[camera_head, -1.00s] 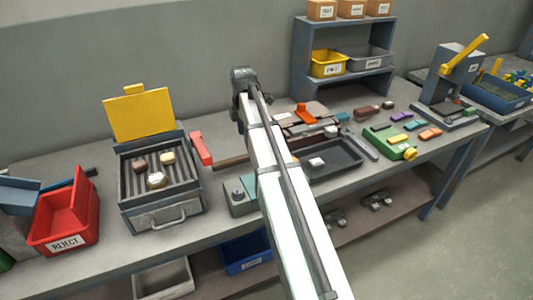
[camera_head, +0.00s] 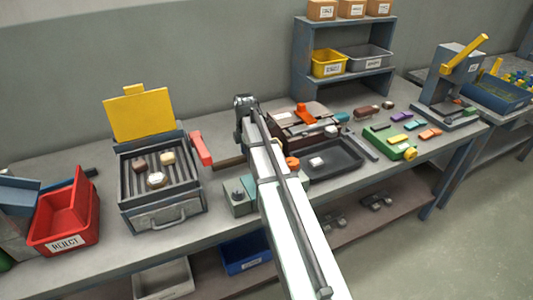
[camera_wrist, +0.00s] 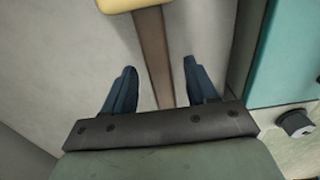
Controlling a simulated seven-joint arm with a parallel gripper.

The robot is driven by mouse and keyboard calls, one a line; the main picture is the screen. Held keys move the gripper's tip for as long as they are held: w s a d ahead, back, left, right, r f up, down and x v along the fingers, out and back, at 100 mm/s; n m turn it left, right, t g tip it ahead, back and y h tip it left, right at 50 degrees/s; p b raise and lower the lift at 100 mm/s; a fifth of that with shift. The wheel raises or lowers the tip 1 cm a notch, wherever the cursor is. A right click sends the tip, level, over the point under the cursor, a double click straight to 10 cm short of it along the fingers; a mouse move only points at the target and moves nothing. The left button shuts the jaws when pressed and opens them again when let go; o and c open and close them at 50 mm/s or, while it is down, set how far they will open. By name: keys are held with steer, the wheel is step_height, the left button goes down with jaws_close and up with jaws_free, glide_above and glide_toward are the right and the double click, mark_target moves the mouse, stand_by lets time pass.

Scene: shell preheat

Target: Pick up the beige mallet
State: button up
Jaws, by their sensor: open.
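The beige mallet shows in the wrist view, with its beige head (camera_wrist: 135,4) cut off by the top edge and its brown handle (camera_wrist: 153,55) running down between my fingers. My gripper (camera_wrist: 160,82) is open, with one dark blue finger on each side of the handle and a gap on both sides. In the head view a brown handle (camera_head: 230,162) lies on the bench left of my arm. The mallet's head cannot be made out there. My arm covers that part of the bench.
A teal box (camera_wrist: 285,50) with a black knob (camera_wrist: 295,122) stands close on the right in the wrist view. In the head view, a grill (camera_head: 160,212) with a yellow lid and a red bar (camera_head: 201,148) are to the left. A dark tray (camera_head: 345,168) is right of my arm.

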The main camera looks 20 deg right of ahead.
step_height(320, 180, down, 2)
jaws_close()
stand_by(0.6)
